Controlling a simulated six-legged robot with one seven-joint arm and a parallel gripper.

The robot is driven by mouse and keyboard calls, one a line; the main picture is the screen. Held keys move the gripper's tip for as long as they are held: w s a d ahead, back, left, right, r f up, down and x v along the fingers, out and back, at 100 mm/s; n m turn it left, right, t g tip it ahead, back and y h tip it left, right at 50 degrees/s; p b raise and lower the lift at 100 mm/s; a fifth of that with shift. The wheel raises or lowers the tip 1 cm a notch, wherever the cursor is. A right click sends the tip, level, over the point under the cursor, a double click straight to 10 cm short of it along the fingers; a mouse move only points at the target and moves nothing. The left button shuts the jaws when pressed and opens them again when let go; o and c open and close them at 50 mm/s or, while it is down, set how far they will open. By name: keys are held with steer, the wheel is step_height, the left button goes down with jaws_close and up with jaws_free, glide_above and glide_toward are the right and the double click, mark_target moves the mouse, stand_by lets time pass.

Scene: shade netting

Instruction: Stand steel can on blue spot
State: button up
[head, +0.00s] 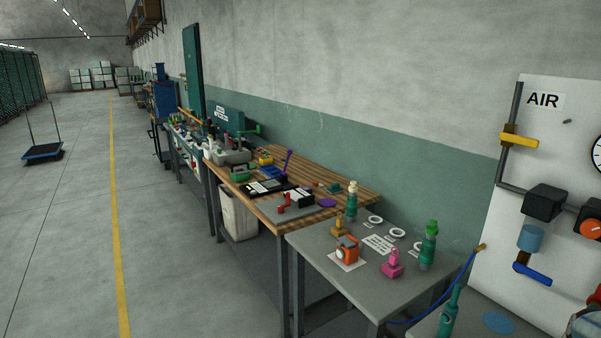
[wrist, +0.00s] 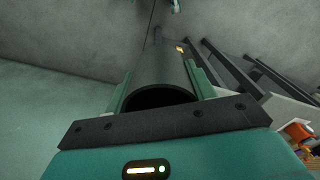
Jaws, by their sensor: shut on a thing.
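A dark grey cylinder, which I take to be the steel can (wrist: 163,62), fills the middle of the wrist view. Its dark round end faces the camera. My gripper (wrist: 160,84) is shut on it, with one green finger along each side. The can's far end is hard to make out. The blue spot (head: 499,322) is a flat oval on the grey surface at the bottom right of the head view. Nothing visible stands on it. I cannot make out my gripper or the held can in the head view.
A teal bottle-like object (head: 448,316) stands left of the spot. A blue hose (head: 430,313) runs behind it. The white AIR panel (head: 514,235) with valves rises behind. A grey table (head: 330,285) with several small items is to the left. Open floor (head: 60,240) lies farther left.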

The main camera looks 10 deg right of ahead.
steer(key=w+a+f+n, duration=0.1)
steer(key=w+a+f, duration=0.2)
steer(key=w, duration=0.4)
steer(key=w+a+f+n, duration=0.2)
steer(key=w+f, duration=0.1)
steer(key=w, duration=0.5)
steer(key=w+a+f+n, duration=0.1)
steer(key=w+a+f, duration=0.2)
steer(key=w, duration=0.4)
steer(key=w+a+f+n, duration=0.1)
steer(key=w+a+f, duration=0.5)
steer(key=a, duration=0.4)
steer(key=w+a+f+n, duration=0.1)
steer(key=w+a+f, duration=0.5)
steer(key=a, duration=0.4)
steer(key=shift+a+f+n, duration=0.25)
steer(key=shift+f+n, duration=0.05)
steer(key=shift+f, duration=0.1)
steer(key=shift+d+r, duration=0.1)
